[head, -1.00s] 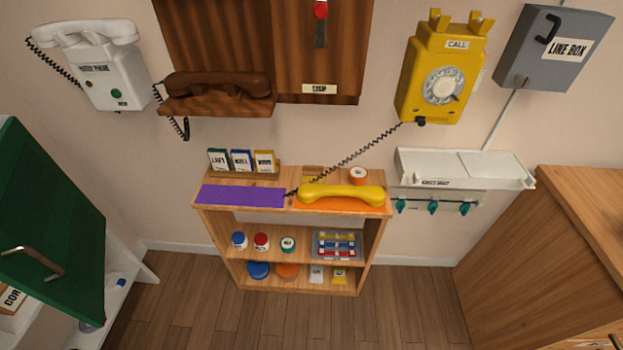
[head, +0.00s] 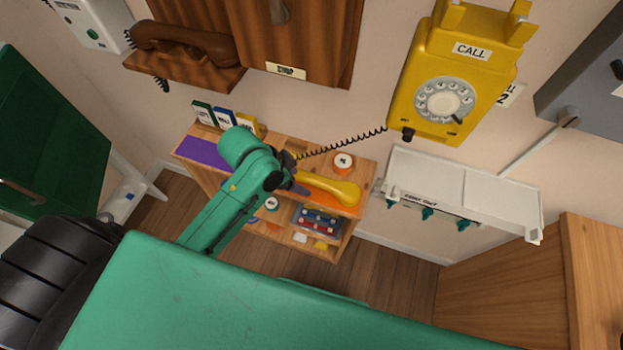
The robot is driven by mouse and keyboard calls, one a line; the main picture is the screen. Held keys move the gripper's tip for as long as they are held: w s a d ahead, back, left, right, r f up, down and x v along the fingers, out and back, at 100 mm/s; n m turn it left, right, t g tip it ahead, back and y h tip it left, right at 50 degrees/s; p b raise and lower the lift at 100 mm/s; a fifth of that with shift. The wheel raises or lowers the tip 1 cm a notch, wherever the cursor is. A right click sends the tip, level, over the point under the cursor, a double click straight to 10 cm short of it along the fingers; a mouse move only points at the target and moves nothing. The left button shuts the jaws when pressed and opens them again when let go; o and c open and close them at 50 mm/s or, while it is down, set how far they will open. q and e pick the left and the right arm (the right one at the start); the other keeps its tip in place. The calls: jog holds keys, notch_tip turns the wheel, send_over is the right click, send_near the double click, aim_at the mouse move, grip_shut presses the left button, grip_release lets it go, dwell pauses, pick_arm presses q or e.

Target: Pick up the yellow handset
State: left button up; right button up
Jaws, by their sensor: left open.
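The yellow handset (head: 335,190) lies on the orange mat on top of the wooden shelf, its right end in plain sight. Its left end is hidden behind my left gripper (head: 300,178). A black coiled cord runs from there up to the yellow dial phone (head: 450,75) on the wall, whose cradle is empty. My left gripper is open, with its dark fingers at or just above the handset's left part. I cannot tell whether they touch it. My right gripper is not in view.
The shelf top (head: 357,171) also bears a purple mat (head: 200,152), small cards and an orange-and-white roll (head: 343,162). A white wall tray (head: 455,190) with teal hooks is to the right. A brown handset (head: 180,40) rests at upper left.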

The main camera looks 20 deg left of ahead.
aim_at(312, 177)
pick_arm(q)
jog(key=w+d+m, duration=0.1)
jog(key=m, duration=0.1)
jog(key=w+d+r+m+g, duration=0.1)
jog(key=m, duration=0.1)
jog(key=w+d+r+m+g+h, duration=0.1)
jog(key=w+m, duration=0.1)
jog(key=shift+d, duration=0.1)
jog(key=w+a+r+m+g, duration=0.2)
jog(key=a+r+m, duration=0.2)
jog(key=a, duration=0.2)
jog(key=x, duration=1)
jog(key=p+x, duration=0.1)
jog(key=x, duration=0.4)
jog(key=shift+s, duration=0.25)
jog(key=shift+a+r, duration=0.1)
grip_shut()
